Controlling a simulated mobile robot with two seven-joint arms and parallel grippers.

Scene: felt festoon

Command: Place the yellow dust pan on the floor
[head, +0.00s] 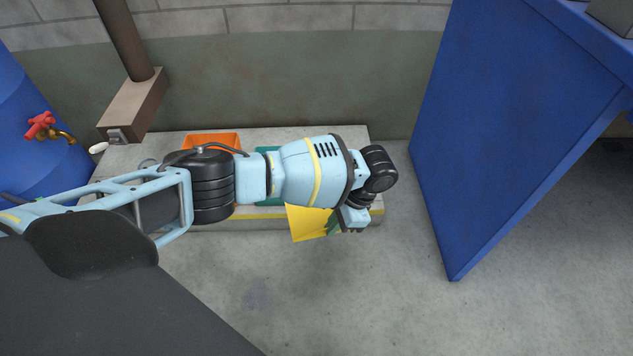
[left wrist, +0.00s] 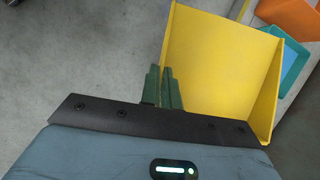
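The yellow dust pan (head: 305,223) shows below my left forearm in the head view, in front of the concrete ledge's edge. In the left wrist view the pan (left wrist: 222,62) is large, with its open tray and right side wall visible. My left gripper (head: 335,224) is at the pan's right side in the head view. Its green fingers (left wrist: 163,88) are close together at the pan's left edge in the left wrist view and look shut on it. The pan's handle is not visible. My right gripper is not in view. The grey concrete floor (head: 400,300) lies in front.
A low concrete ledge (head: 120,158) carries an orange container (head: 212,140) and a teal one (head: 268,202), partly behind my arm. A blue barrel (head: 30,140) with a red-handled tap stands left. A blue bench panel (head: 500,130) stands right. Floor between is clear.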

